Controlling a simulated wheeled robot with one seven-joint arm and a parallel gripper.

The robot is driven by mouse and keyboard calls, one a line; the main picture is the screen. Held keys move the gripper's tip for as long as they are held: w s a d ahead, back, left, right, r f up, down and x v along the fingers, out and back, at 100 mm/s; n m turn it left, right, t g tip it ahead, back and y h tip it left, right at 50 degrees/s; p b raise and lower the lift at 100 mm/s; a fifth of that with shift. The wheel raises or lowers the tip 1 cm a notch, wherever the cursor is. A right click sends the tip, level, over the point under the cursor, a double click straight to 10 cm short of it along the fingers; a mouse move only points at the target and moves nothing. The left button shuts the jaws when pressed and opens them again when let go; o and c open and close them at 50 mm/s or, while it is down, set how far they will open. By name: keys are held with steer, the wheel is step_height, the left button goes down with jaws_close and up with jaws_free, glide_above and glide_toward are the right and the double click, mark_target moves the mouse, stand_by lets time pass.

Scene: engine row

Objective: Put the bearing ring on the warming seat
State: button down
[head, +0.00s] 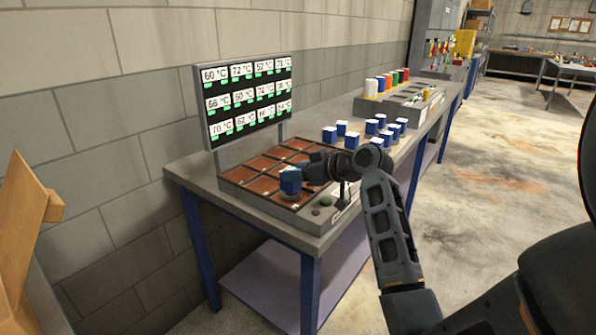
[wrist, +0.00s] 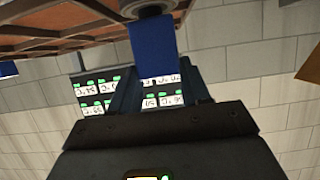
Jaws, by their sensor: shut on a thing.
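My gripper (head: 297,177) is shut on a blue block-shaped grip (head: 290,181) at the front left of the heating tray. A grey round part (head: 290,195), which looks like the bearing ring, is at the lower end of the blue grip. In the wrist view the blue grip (wrist: 152,40) is between my fingers, with the grey round part (wrist: 150,8) at the picture's top edge. The tray (head: 262,203) has several reddish-brown square seats. I cannot tell whether the ring touches a seat.
A board of temperature labels (head: 248,97) stands behind the tray. A dark green round button (head: 326,202) is on the tray's front edge.

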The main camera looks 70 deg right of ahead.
steer(key=shift+f, duration=0.1)
steer(key=shift+f, duration=0.1)
steer(key=shift+f, duration=0.15)
steer(key=c, duration=0.5)
jaws_free()
steer(key=shift+r, duration=0.25)
steer(key=b+v, duration=0.1)
steer(key=v, duration=1.1)
steer(key=shift+f, duration=0.1)
